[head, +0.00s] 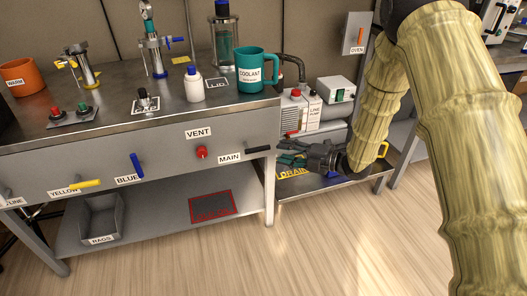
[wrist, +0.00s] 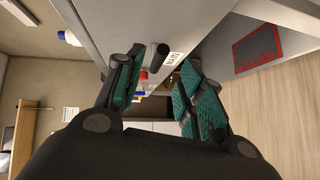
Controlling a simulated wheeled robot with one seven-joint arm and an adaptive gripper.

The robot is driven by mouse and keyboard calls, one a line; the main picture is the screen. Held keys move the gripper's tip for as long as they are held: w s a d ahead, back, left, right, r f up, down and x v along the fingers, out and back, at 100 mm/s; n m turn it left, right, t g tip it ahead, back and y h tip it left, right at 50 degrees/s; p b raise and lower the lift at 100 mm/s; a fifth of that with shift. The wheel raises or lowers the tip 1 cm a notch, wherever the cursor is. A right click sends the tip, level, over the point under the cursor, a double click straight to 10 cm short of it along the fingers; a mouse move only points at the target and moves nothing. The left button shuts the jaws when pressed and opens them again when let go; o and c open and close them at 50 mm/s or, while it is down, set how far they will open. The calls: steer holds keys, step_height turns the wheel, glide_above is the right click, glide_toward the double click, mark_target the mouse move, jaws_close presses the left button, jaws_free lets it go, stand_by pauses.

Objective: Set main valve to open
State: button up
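The main valve is a black lever (head: 258,149) on the bench's front panel, beside the MAIN label (head: 230,159). In the head view the lever lies nearly level, pointing right. In the wrist view the black lever (wrist: 159,57) shows beyond the fingertips, closer to the left finger, with part of its label (wrist: 173,58) beside it. My gripper (head: 287,158) is just right of and below the lever. In the wrist view my gripper (wrist: 163,72) has its teal-padded fingers spread apart with nothing held. I cannot tell whether a finger touches the lever.
A red VENT knob (head: 201,152), a blue lever (head: 137,166) and a yellow lever (head: 86,184) are along the same panel. The teal coolant mug (head: 250,75) stands above near the bench edge. The floor in front is clear.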

mark_target(268, 149)
steer(key=b+x, duration=0.1)
steer(key=x, duration=0.7)
steer(key=shift+w+a+f+b, duration=0.1)
steer(key=shift+w+a+b, duration=0.1)
steer(key=shift+a+b, duration=0.2)
steer(key=shift+c, duration=0.3)
steer(key=shift+d, duration=0.1)
jaws_close()
